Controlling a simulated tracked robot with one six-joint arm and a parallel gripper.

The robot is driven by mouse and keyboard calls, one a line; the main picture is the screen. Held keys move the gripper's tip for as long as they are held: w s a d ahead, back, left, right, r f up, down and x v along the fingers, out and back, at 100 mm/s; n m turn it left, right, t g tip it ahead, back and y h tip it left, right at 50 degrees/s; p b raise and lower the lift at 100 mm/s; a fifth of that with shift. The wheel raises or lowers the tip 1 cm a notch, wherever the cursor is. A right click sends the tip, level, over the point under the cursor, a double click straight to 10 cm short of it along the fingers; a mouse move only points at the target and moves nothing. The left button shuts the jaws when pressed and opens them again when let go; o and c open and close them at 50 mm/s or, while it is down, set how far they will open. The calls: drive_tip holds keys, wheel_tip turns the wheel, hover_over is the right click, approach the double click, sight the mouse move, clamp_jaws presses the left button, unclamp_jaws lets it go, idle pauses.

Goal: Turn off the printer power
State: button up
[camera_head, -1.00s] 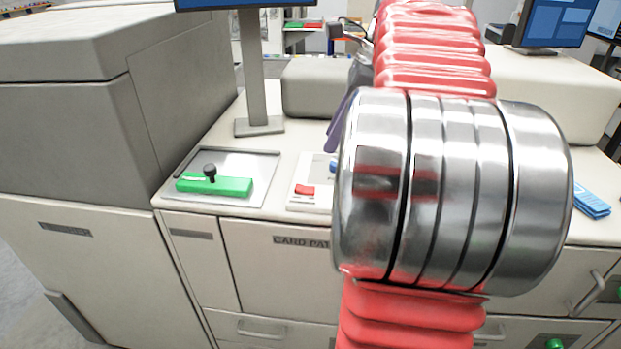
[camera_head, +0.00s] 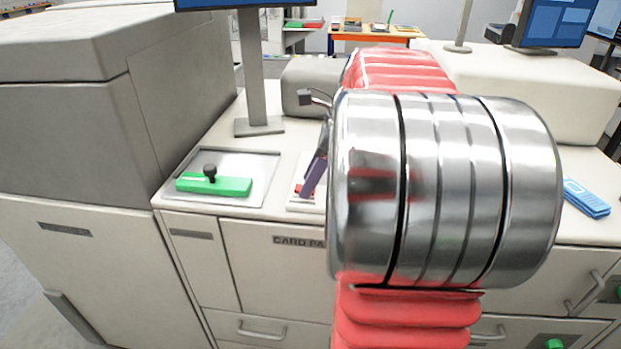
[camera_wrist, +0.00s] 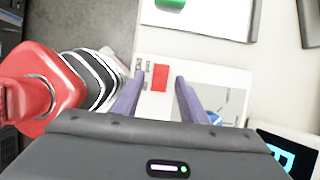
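A small white control panel (camera_head: 296,204) sits on the printer counter, mostly hidden behind my arm. Its red rocker switch (camera_wrist: 159,77) shows in the wrist view between my fingers, and only a sliver shows in the head view. A blue round control (camera_wrist: 214,118) is on the same panel, partly behind the right finger. My gripper (camera_wrist: 158,84) is open, with two purple fingers apart and nothing between them but the view of the panel. In the head view a purple finger (camera_head: 315,172) points down at the switch; whether it touches the panel is unclear.
A green block with a black knob (camera_head: 214,185) lies on a grey plate left of the panel. A monitor post (camera_head: 253,85) stands behind. A blue handheld item (camera_head: 587,198) lies at the right. A tall grey cabinet (camera_head: 70,120) bounds the left.

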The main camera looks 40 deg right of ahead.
drive_tip(key=shift+f, duration=0.1)
drive_tip(key=shift+c, duration=0.4)
clamp_jaws()
drive_tip(key=shift+w+a+g+h, duration=0.2)
drive_tip(key=shift+g+h, duration=0.25)
drive_tip(key=shift+g, duration=0.15)
drive_tip(key=shift+w+a+g+h, duration=0.2)
drive_tip(key=shift+g+h, duration=0.25)
drive_tip(key=shift+g, duration=0.15)
drive_tip(key=shift+d, duration=0.1)
drive_tip(key=shift+o, duration=0.4)
unclamp_jaws()
drive_tip(key=shift+r, duration=0.2)
